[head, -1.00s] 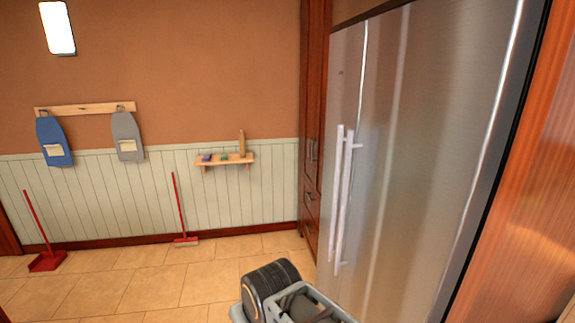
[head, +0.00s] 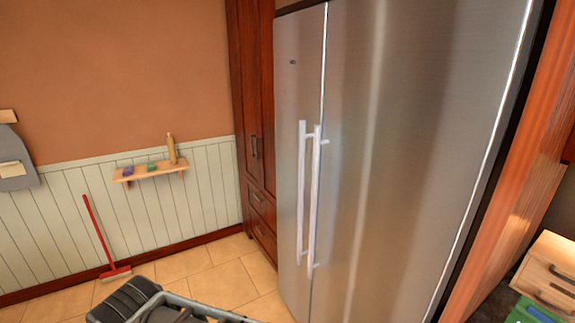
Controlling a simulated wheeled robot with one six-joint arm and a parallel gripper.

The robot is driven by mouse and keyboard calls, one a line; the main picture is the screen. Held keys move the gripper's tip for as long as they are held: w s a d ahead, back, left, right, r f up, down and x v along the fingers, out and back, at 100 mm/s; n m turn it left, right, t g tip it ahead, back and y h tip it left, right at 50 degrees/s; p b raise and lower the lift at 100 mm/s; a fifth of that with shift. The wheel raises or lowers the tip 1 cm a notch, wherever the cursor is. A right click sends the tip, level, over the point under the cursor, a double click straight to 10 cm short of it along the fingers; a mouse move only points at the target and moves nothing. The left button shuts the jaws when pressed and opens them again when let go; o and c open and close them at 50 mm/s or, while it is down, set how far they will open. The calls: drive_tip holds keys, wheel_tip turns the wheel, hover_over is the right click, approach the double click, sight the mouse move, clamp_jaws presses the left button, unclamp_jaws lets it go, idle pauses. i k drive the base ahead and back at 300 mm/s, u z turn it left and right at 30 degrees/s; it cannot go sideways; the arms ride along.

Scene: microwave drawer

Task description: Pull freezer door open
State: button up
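A tall steel double-door fridge-freezer stands at the centre right of the head view. Its narrow left door (head: 296,90) and wide right door (head: 410,130) both look shut. Two long white vertical handles stand side by side at the seam, the left handle (head: 302,195) and the right handle (head: 316,195). Nothing touches either handle. Which door is the freezer is not marked legibly. My gripper is not visible; only a dark and grey part of my own body shows at the bottom left.
A dark wooden cabinet (head: 250,120) stands left of the fridge. A small wall shelf (head: 150,173) and a red broom (head: 100,235) are further left. A wooden drawer unit (head: 548,275) is at the lower right. Tiled floor (head: 235,285) before the cabinet is clear.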

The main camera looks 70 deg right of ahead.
sight(300, 37)
drive_tip(key=z, duration=0.7)
drive_tip(key=i, duration=0.95)
drive_tip(key=z, duration=0.95)
